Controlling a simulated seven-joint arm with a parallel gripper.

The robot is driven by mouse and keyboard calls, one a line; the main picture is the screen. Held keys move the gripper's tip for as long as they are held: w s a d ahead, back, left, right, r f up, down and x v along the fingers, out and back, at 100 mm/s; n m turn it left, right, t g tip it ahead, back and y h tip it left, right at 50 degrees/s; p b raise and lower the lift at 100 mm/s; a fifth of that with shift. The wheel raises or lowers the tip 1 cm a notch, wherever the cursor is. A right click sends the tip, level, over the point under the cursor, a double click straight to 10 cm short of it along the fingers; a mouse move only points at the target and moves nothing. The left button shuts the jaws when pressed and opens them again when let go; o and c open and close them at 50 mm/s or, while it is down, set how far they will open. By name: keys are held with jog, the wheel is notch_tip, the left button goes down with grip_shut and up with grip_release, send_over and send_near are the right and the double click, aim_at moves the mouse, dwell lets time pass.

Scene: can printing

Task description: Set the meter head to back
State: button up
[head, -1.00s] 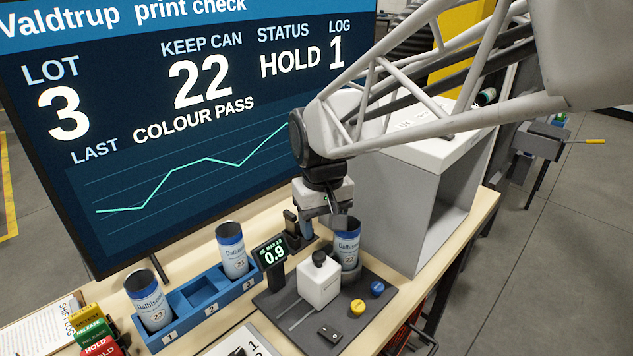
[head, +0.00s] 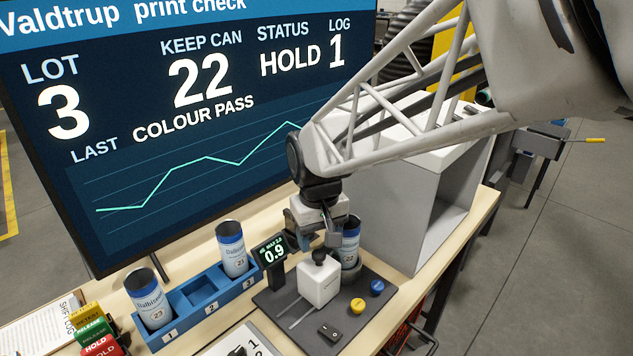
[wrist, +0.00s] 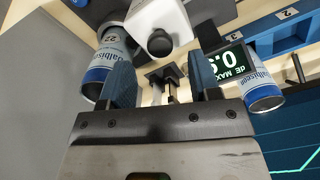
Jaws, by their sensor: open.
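The meter head is a white block (head: 318,285) with a black knob (head: 319,257) on top. It sits on a dark grey base plate (head: 278,312) with a pale slide track, in front of a can (head: 351,246). My gripper (head: 318,240) is open and empty, pointing down just above and behind the knob. In the wrist view the white head (wrist: 160,15) and knob (wrist: 160,43) lie between and beyond the open fingers (wrist: 163,80). The knob seems apart from both fingers. The can marked 22 (wrist: 103,62) shows beside the left finger.
The reading display (head: 274,252) stands close left of my gripper. Yellow (head: 358,306) and blue (head: 377,286) buttons and a black switch (head: 329,332) are on the plate. A grey box (head: 400,205) stands behind right.

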aim_at(319, 253)
jog(key=shift+f, duration=1.9)
jog(key=shift+c, duration=0.3)
grip_shut()
